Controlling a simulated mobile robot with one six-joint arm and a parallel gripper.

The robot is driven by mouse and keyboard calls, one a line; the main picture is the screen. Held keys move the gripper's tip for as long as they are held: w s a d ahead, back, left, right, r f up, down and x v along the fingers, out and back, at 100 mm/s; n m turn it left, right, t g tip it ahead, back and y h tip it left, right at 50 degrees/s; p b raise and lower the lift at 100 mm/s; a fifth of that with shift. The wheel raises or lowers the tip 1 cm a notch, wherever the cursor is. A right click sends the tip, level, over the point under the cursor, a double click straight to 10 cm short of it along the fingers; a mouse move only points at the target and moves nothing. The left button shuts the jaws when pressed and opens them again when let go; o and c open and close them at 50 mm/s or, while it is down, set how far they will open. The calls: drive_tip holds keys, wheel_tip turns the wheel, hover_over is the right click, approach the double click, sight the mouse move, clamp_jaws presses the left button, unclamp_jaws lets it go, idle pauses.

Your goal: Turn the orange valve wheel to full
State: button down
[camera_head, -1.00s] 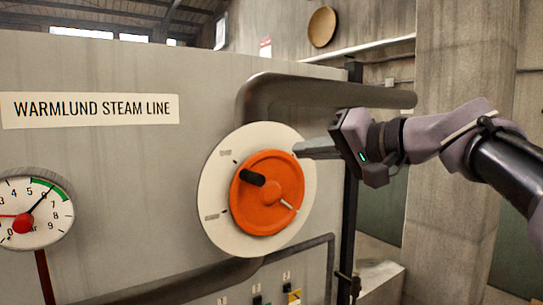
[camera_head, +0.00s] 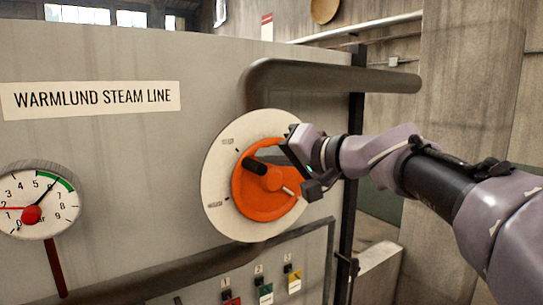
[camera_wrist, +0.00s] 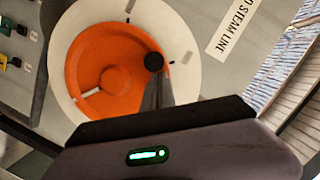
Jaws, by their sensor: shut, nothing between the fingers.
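The orange valve wheel (camera_head: 258,207) is mounted on a round cream dial plate (camera_head: 215,190) on the grey panel. It has a black knob (camera_head: 253,165) at its upper left and a white pointer mark (camera_head: 289,191) at lower right. My gripper (camera_head: 268,153) is shut and empty, its fingers reaching over the wheel's upper part beside the knob. In the wrist view the shut fingertips (camera_wrist: 155,82) are just below the black knob (camera_wrist: 153,62), in front of the orange wheel (camera_wrist: 90,55). I cannot tell whether they touch the knob.
A pressure gauge (camera_head: 45,190) with a black needle, a red pointer and a green band is at left. A thick pipe (camera_head: 330,77) runs above the wheel, another (camera_head: 210,265) below. Small numbered switches (camera_head: 265,285) are under the dial. The sign (camera_head: 90,98) reads WARMLUND STEAM LINE.

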sight(262, 174)
drive_tip(key=shift+s, duration=0.1)
